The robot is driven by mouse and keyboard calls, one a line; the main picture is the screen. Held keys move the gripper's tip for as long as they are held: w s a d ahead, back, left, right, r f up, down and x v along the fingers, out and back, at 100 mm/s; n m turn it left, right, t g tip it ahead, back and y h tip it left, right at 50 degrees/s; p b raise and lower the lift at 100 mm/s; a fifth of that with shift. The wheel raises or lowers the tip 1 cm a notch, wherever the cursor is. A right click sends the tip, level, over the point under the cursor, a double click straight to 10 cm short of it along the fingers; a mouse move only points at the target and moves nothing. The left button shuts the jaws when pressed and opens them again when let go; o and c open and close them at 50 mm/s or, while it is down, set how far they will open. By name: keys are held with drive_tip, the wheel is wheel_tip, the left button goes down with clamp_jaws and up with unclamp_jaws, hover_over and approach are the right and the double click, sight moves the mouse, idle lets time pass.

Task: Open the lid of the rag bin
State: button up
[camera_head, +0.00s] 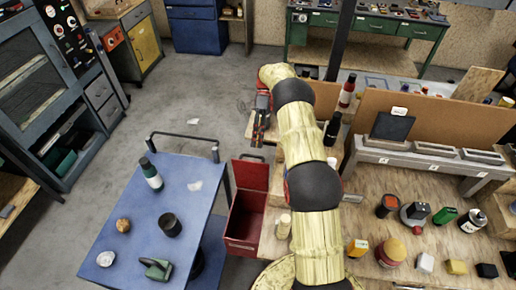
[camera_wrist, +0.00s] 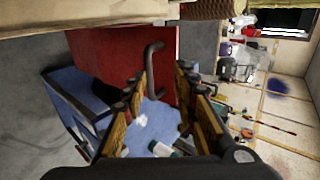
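The rag bin (camera_head: 243,225) is a red open-topped box beside the blue table in the head view. Its red lid (camera_head: 250,175) stands raised at the back edge, and the dark red inside shows. A dark bar handle (camera_head: 251,157) is on the lid's upper edge. In the wrist view the red lid (camera_wrist: 105,55) and its curved handle (camera_wrist: 153,68) are large and close. My gripper (camera_wrist: 165,76) is open there, with the handle showing near the left finger; I cannot tell whether they touch. In the head view my gripper (camera_head: 259,135) is just above the handle.
A blue table (camera_head: 135,225) at left carries a bottle, a black cup and a green tool. A wooden workbench (camera_head: 400,240) at right holds several jars and blocks. A pale bottle (camera_head: 284,226) stands right of the bin.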

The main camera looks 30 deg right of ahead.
wheel_tip(320, 180, up, 4)
drive_tip(key=shift+f, duration=0.1)
drive_tip(key=shift+a, duration=0.1)
drive_tip(key=shift+c, duration=0.5)
